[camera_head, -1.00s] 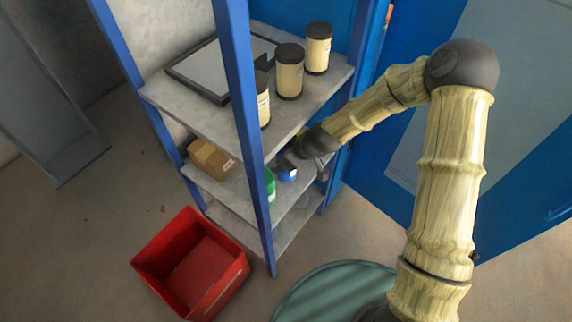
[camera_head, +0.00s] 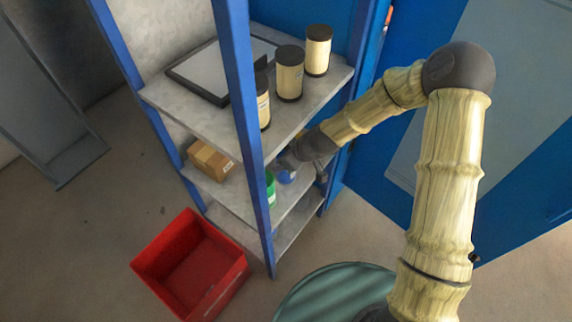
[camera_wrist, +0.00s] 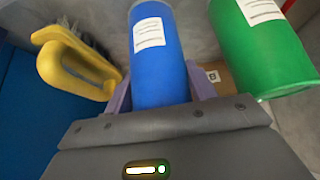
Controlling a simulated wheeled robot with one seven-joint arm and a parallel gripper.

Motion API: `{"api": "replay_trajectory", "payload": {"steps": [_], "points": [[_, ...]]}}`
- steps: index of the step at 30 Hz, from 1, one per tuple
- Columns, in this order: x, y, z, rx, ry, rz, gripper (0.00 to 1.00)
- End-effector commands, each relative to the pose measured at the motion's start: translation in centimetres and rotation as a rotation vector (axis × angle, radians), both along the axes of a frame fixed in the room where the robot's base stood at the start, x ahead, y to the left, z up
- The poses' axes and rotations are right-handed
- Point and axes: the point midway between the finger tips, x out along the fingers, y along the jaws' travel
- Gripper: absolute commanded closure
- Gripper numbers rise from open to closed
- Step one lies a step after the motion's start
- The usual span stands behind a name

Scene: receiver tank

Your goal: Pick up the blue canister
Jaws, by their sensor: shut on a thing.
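The blue canister (camera_wrist: 158,65) has a white label and stands between the two fingers of my gripper (camera_wrist: 160,92) in the wrist view. My gripper is shut on it, one purple finger on each side. In the head view the blue canister (camera_head: 287,176) shows only in part, on the middle shelf level below my gripper (camera_head: 290,165). My wrist covers much of it there. I cannot tell whether its base touches the shelf.
A green canister (camera_wrist: 265,45) stands close to the right. A yellow-handled brush (camera_wrist: 75,65) is to the left. A cardboard box (camera_head: 210,159) is on the same shelf. Cream canisters with dark lids (camera_head: 289,75) stand on the upper shelf (camera_head: 185,100). A red crate (camera_head: 230,284) is on the floor.

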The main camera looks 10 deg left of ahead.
Motion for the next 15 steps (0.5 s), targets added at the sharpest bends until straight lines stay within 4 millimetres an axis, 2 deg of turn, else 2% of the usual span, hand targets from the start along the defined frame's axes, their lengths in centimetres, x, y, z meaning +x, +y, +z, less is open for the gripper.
{"api": "replay_trajectory", "payload": {"steps": [7,12,15], "points": [[0.0,0.0,0.4,0.0,-0.002,0.001,0.81],[0.0,0.1,1.9,0.001,-0.004,0.001,0.81],[-0.4,-1.3,1.5,-0.001,0.001,-0.002,0.81]]}}
